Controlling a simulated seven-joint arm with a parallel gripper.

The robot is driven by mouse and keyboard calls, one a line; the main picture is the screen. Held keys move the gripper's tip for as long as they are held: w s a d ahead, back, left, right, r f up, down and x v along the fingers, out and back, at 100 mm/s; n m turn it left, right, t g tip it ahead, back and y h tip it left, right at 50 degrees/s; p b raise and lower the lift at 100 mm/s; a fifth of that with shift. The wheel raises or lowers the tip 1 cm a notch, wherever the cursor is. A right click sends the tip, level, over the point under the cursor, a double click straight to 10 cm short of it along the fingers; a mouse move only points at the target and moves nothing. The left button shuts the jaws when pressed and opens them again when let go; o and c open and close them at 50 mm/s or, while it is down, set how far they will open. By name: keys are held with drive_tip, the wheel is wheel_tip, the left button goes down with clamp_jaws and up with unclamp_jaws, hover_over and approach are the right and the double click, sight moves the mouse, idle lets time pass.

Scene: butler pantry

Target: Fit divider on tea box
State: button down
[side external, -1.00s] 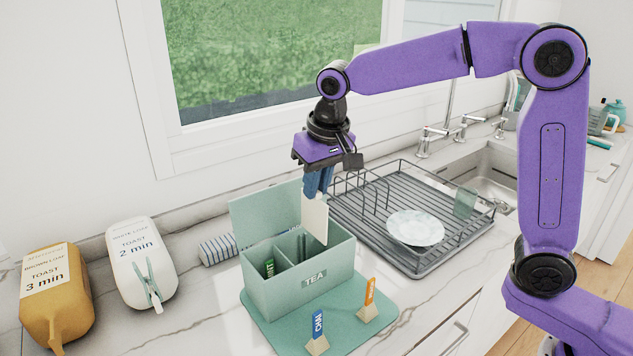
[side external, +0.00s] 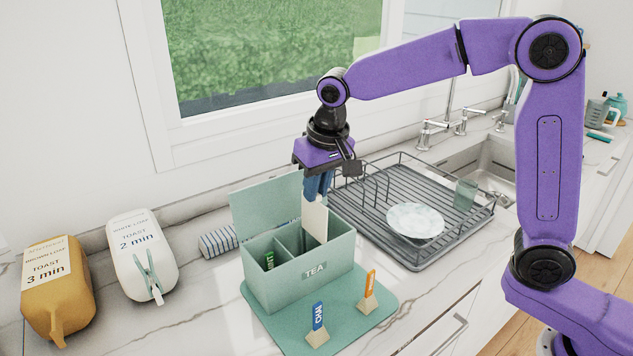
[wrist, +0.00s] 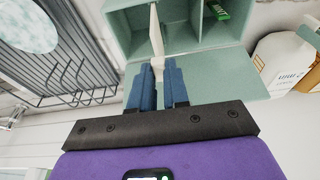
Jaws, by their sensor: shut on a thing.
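The tea box (side external: 335,274) is pale green, with its lid (side external: 262,208) open toward the wall. It stands on a green mat (side external: 372,311). One divider stands inside it at the left, with a green tea packet (side external: 269,260) beyond. My gripper (side external: 318,186) is shut on a cream divider (side external: 314,218), held upright above the right part of the box. Its lower edge appears to be at or just inside the box opening; the exact depth is hidden by the front wall. In the wrist view the blue fingers (wrist: 161,84) grip the divider (wrist: 156,32) near the lid edge.
A dish rack (side external: 450,238) with a plate (side external: 415,220) is close on the right. Bread bags (side external: 143,255) and a striped roll (side external: 218,241) lie left.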

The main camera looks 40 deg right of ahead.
sight(317, 223)
drive_tip(key=shift+s+f+x, duration=0.1)
drive_tip(key=shift+s+x, duration=0.2)
drive_tip(key=shift+x, duration=1)
drive_tip(key=shift+s+f+x, duration=0.1)
drive_tip(key=shift+s+x, duration=0.25)
drive_tip(key=shift+x, duration=0.95)
drive_tip(key=shift+s+f+x, duration=0.1)
drive_tip(key=shift+s+x, duration=0.2)
drive_tip(key=shift+x, duration=1.05)
drive_tip(key=shift+d+f, duration=0.2)
drive_tip(key=shift+f, duration=0.05)
idle(0.4)
drive_tip(key=c, duration=0.5)
unclamp_jaws()
drive_tip(key=shift+c, duration=0.2)
drive_tip(key=shift+r, duration=0.1)
drive_tip(key=shift+w+r+v, duration=0.1)
drive_tip(key=shift+w+v, duration=0.15)
drive_tip(key=shift+v, duration=0.85)
drive_tip(key=shift+w+r+v, duration=0.1)
drive_tip(key=shift+w+v, duration=0.2)
drive_tip(key=shift+v, duration=0.8)
drive_tip(key=shift+w+v, duration=0.25)
drive_tip(key=shift+v, duration=0.9)
drive_tip(key=shift+a, duration=0.1)
